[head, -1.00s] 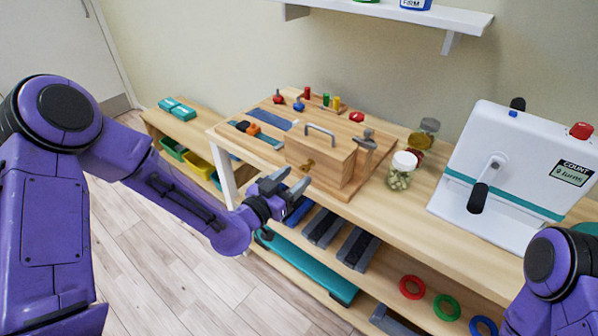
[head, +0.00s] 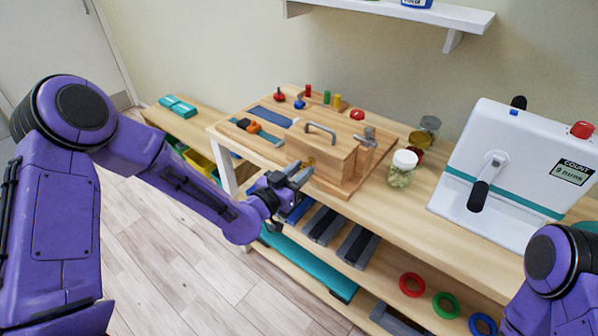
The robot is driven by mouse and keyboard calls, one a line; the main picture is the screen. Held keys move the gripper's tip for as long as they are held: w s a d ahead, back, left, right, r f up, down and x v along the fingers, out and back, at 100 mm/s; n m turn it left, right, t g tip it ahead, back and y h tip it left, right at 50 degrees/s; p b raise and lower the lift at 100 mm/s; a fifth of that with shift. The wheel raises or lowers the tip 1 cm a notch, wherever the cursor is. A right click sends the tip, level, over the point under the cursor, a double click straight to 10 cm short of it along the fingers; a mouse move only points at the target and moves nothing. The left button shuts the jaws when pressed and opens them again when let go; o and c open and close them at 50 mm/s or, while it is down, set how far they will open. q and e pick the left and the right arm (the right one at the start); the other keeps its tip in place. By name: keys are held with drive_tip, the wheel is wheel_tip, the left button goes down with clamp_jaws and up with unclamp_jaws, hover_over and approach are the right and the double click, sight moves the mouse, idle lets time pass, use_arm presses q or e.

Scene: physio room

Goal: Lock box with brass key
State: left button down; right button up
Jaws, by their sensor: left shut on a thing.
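The wooden box (head: 325,154) with a grey handle on its lid stands on the wooden board on the table, lid down. The brass key (head: 310,161) is at the box's front face; only a small part shows, the rest hidden by my fingers. My left gripper (head: 303,172) is at that front face, shut on the brass key. I cannot tell how far the key is turned. Of my right arm only a purple link shows at the lower right; its gripper is out of view.
A metal latch-like fitting (head: 369,136) is right of the box. A glass jar with a white lid (head: 403,167) and a white crank device (head: 510,160) stand farther right. Coloured pegs and knobs stand behind the box. Coloured rings (head: 412,285) lie on the shelf below.

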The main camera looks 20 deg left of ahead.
use_arm(q)
drive_tip(key=shift+n+b, duration=0.9)
drive_tip(key=shift+n, duration=7.8)
drive_tip(key=c, duration=0.9)
unclamp_jaws()
drive_tip(key=shift+s, duration=0.15)
